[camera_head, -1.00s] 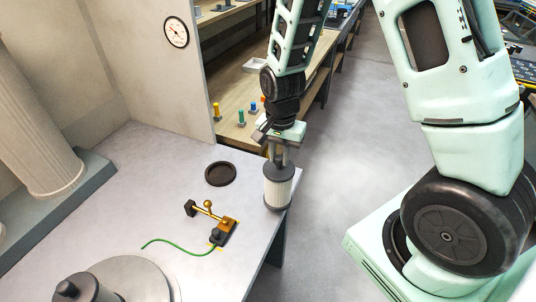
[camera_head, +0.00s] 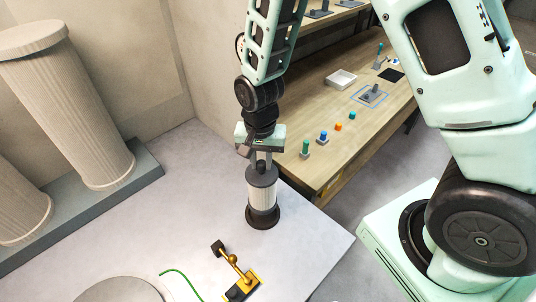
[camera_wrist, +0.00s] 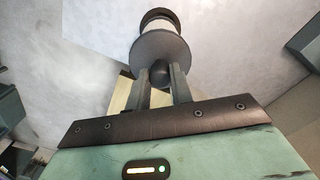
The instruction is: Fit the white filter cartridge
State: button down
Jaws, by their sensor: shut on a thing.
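The white ribbed filter cartridge (camera_head: 262,194) has a grey top cap and hangs upright from my gripper (camera_head: 262,160). My gripper is shut on the dark knob on its cap; the wrist view shows both fingers (camera_wrist: 160,85) around this knob, with the cartridge (camera_wrist: 158,46) beyond. The cartridge's lower end overlaps the round dark seat (camera_head: 264,222) on the pale table. I cannot tell whether the end is inside the seat or just above it. The seat's rim also shows past the cartridge in the wrist view (camera_wrist: 158,14).
A yellow and black lever device (camera_head: 237,272) with a green hose (camera_head: 182,279) lies in front of the seat. A round grey disc (camera_head: 118,291) is at the lower left. A wooden bench (camera_head: 335,120) with small coloured parts stands behind. Fluted columns (camera_head: 80,115) stand at the left.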

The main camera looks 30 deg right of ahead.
aim_at(262, 177)
jog(key=shift+a, duration=0.1)
dwell(0.3)
jog(key=shift+f+b, duration=1.65)
jog(key=shift+f, duration=0.85)
jog(key=shift+f+b, duration=0.9)
jog(key=shift+f, duration=0.2)
jog(key=c, duration=1.1)
grip_release()
jog(key=shift+c, duration=0.2)
jog(key=shift+r, duration=0.1)
